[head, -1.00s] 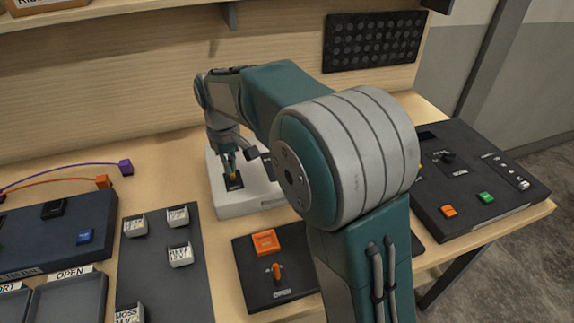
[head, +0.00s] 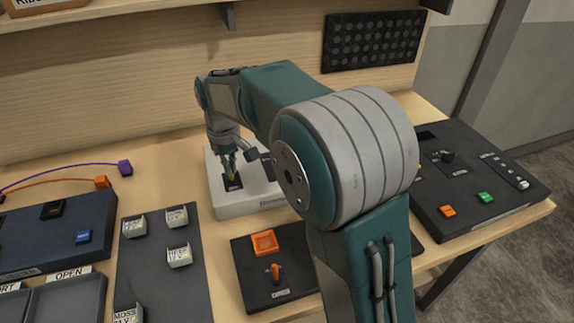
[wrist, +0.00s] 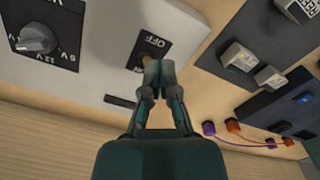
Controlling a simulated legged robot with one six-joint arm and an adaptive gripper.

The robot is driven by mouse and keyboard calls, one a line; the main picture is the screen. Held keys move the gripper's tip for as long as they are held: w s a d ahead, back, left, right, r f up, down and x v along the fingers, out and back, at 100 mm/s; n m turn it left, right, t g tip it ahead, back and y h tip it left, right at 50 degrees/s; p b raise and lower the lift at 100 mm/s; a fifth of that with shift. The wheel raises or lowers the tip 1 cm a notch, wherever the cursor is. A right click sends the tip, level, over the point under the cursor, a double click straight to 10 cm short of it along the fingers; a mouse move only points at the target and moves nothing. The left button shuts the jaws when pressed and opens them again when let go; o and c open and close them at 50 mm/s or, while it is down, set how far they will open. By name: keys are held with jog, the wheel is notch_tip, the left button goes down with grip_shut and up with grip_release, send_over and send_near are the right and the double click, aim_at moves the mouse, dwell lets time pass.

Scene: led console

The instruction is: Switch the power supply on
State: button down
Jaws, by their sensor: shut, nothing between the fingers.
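The power supply is a pale box (head: 252,204) at the back of the bench, partly hidden by my arm. In the wrist view its top face (wrist: 112,75) carries a dark switch plate (wrist: 157,45) marked OFF on one side and a round black voltage knob (wrist: 38,40). A brass-coloured switch lever (wrist: 139,62) shows just beside my fingertips. My gripper (wrist: 158,68) is shut and empty, its tips over the switch plate and close to or touching the lever. In the head view my gripper (head: 230,172) is above the same plate.
A dark panel with an orange button (head: 265,242) and an orange toggle stands in front. Labelled blocks (head: 179,256) sit on a dark board at left. Purple and orange cables (head: 101,181) lie behind. A dark console (head: 480,175) is at right.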

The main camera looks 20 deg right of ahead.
jog(key=shift+f, duration=1.5)
jog(key=shift+w, duration=1.2)
jog(key=shift+r, duration=0.15)
dwell(0.4)
notch_tip(320, 180, up, 7)
jog(key=shift+s, duration=0.4)
dwell(0.4)
dwell(0.4)
jog(key=s+d+r+m+t, duration=0.2)
jog(key=s+d+r, duration=0.15)
jog(key=s, duration=0.65)
jog(key=s+d+r+m+t, duration=0.2)
jog(key=s+d, duration=0.3)
jog(key=s, duration=0.6)
jog(key=s+d+f+m+t, duration=0.1)
jog(key=s+f+m, duration=0.1)
jog(key=s+f, duration=0.2)
jog(key=s, duration=0.2)
jog(key=shift+s+d+t, duration=0.3)
jog(key=shift+s+d, duration=0.1)
